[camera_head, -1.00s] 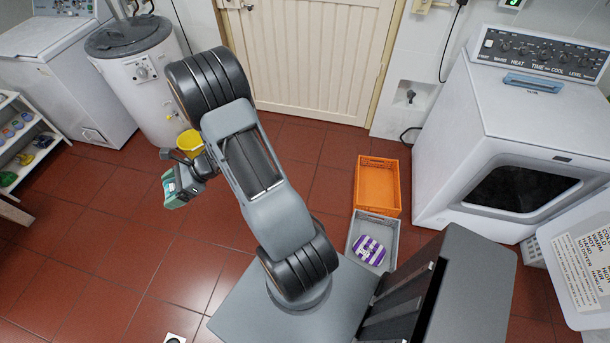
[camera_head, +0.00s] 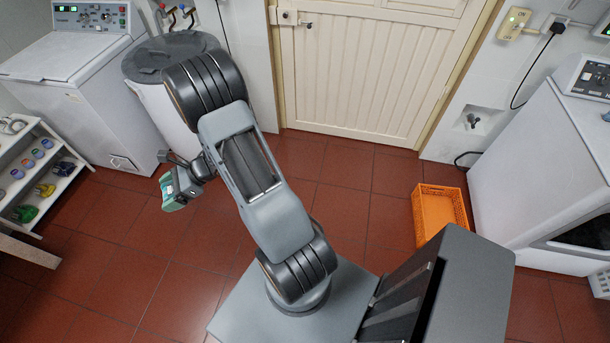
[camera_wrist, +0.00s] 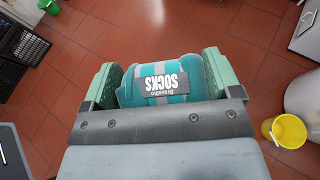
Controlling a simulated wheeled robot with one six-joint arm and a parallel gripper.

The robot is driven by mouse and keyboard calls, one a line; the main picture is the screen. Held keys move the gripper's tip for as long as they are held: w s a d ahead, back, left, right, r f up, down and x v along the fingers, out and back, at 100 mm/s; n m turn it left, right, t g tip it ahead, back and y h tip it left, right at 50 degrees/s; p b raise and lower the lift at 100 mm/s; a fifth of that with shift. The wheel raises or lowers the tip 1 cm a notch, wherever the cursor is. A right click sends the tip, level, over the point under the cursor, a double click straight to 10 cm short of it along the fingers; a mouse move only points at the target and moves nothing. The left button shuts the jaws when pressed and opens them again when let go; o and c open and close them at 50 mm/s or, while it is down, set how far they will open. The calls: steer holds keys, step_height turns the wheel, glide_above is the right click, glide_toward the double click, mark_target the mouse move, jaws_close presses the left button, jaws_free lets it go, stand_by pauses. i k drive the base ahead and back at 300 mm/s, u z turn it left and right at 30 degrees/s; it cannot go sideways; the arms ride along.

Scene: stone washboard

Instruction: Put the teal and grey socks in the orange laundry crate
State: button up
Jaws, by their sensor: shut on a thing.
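The teal and grey socks (camera_wrist: 160,88), a rolled pair with a dark "SOCKS" label, sit between the two green fingers of my gripper (camera_wrist: 158,84) in the wrist view. My gripper is shut on them. In the head view my gripper (camera_head: 172,190) is at the left, held out over the red tiled floor, and the socks are hard to make out there. The orange laundry crate (camera_head: 438,188) stands on the floor to the right, well apart from my gripper. Its near right part is hidden behind a dark part of my body.
A white dryer (camera_head: 540,170) stands right of the crate. A white washer (camera_head: 75,95) and a grey-lidded tank (camera_head: 165,58) stand at the back left. A white shelf (camera_head: 40,165) is at the far left. A yellow bucket (camera_wrist: 288,131) shows in the wrist view. The middle floor is clear.

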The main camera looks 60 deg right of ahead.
mark_target(431, 212)
steer(key=z, duration=1.5)
steer(key=i, duration=1.25)
steer(key=z, duration=2.75)
steer(key=i, duration=1.65)
